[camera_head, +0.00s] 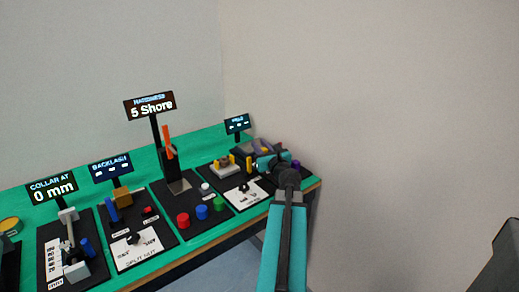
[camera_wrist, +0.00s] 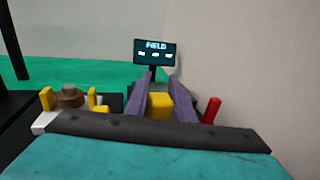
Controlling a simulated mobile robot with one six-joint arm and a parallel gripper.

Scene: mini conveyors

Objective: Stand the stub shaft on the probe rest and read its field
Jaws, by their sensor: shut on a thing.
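My gripper (camera_head: 257,148) is over the far right station, below the FIELD display (camera_head: 237,124). In the wrist view the gripper's two grey-purple fingers (camera_wrist: 161,78) point toward the same display (camera_wrist: 154,53), which shows only dashes. A yellow piece (camera_wrist: 160,105) is between the fingers, and they are shut on it. I cannot tell for sure that it is the stub shaft. The probe rest is not clearly made out; the fingers and the dark palm bar hide much of the station.
A red upright piece (camera_wrist: 212,110) stands right of the fingers. A brown round part between yellow posts (camera_wrist: 69,96) is at left. Red, blue and green cylinders (camera_head: 202,212) stand on a neighbouring board. The wall is close behind; the table edge is at right.

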